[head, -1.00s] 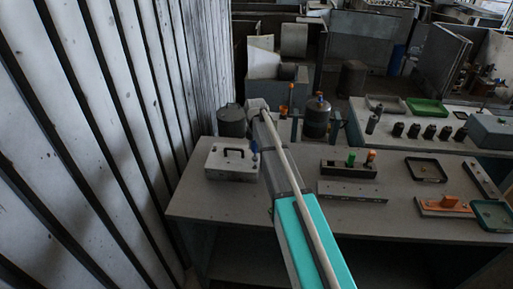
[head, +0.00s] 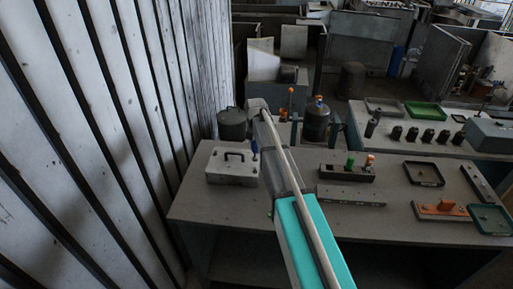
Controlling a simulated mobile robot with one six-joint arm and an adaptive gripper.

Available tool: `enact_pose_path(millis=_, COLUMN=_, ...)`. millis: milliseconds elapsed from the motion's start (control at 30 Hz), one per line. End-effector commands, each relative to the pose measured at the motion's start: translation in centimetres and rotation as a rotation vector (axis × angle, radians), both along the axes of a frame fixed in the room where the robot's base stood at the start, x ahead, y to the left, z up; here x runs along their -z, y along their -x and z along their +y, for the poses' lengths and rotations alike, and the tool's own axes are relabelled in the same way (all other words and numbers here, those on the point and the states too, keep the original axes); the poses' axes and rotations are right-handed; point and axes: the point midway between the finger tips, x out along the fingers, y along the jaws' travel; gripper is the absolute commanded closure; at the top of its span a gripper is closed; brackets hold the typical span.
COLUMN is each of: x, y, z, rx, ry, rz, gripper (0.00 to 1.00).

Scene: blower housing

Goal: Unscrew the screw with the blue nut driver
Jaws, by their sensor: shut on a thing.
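The white blower housing (head: 231,167), a low box with a dark handle, sits at the left of the near table. A small upright blue piece (head: 253,147), seemingly the blue nut driver, shows at the housing's right edge, just left of my arm. Its lower end meets or overlaps the housing; I cannot tell which. My arm runs up from the bottom and bends at the far end. My gripper is hidden behind it, so its hold on the blue piece cannot be seen. The screw is too small or hidden to make out.
A dark holder (head: 333,174) carries a green and an orange handle. A flat bar (head: 350,196), an orange part (head: 441,210) and dark trays (head: 424,174) lie to the right. Dark canisters (head: 232,124) stand behind. A slatted wall (head: 110,130) is close on the left.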

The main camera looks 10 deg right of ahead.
Motion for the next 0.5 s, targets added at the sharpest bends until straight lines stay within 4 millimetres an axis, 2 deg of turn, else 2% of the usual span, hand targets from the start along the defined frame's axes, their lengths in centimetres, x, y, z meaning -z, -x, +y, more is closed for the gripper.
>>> enact_pose_path(millis=33, x=-0.9, y=0.0, z=0.0, rx=0.0, ry=0.0, rz=0.0, gripper=1.0)
enact_pose_path(millis=233, x=-2.5, y=0.0, z=0.0, rx=0.0, ry=0.0, rz=0.0, gripper=1.0)
enact_pose_path(millis=500, x=-3.0, y=0.0, z=0.0, rx=0.0, ry=0.0, rz=0.0, gripper=1.0)
